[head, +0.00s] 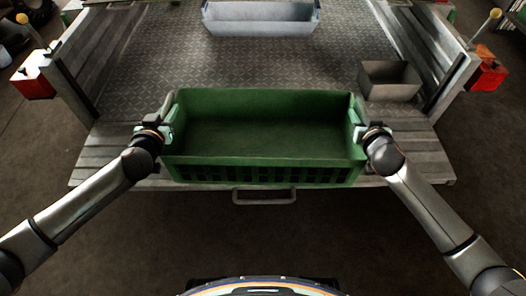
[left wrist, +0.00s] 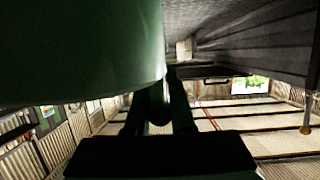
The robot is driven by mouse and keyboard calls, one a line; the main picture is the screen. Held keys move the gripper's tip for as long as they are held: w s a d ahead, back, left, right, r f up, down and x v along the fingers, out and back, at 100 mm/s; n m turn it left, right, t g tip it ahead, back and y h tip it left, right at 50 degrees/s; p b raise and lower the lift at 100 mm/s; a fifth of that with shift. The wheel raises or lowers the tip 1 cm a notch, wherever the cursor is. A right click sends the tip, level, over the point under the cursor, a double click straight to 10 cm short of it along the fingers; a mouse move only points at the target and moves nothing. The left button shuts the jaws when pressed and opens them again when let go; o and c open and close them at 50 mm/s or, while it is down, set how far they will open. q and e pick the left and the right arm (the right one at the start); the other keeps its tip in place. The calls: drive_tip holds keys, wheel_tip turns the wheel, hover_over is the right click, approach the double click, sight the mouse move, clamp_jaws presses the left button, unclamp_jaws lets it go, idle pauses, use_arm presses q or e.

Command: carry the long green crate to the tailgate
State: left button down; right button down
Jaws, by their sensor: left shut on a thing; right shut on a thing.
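The long green crate (head: 262,172) is empty and looks level, with its long side facing me. In the head view it overlaps the lowered tailgate (head: 110,160); I cannot tell whether it rests on it or hangs just above. My left gripper (head: 168,130) is shut on the crate's left end. My right gripper (head: 362,132) is shut on its right end. In the left wrist view the crate (left wrist: 90,45) fills the upper left as a dark green wall, and the left gripper (left wrist: 160,100) shows dark against it.
A grey bin (head: 260,18) stands further back on the metal bed. A small open grey box (head: 390,80) stands behind the crate's right end. Side walls with red lamps (head: 34,82) flank the bed. A handle (head: 264,196) juts from the tailgate's near edge. Tailgate ends are bare.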

use_arm(q)
drive_tip(key=shift+d+f+b, duration=0.1)
drive_tip(key=shift+f+b, duration=0.3)
drive_tip(key=shift+f, duration=0.05)
use_arm(e)
drive_tip(key=shift+a+f, duration=0.1)
drive_tip(key=shift+f, duration=0.35)
use_arm(q)
drive_tip(key=c, duration=0.8)
unclamp_jaws()
use_arm(e)
drive_tip(key=c, duration=0.8)
unclamp_jaws()
use_arm(q)
drive_tip(key=shift+o, duration=0.2)
use_arm(e)
drive_tip(key=shift+o, duration=0.2)
use_arm(q)
drive_tip(key=v, duration=1.2)
use_arm(e)
drive_tip(key=v, duration=1.2)
use_arm(q)
wheel_tip(320, 180, up, 7)
drive_tip(key=p, duration=0.7)
use_arm(e)
wheel_tip(320, 180, up, 7)
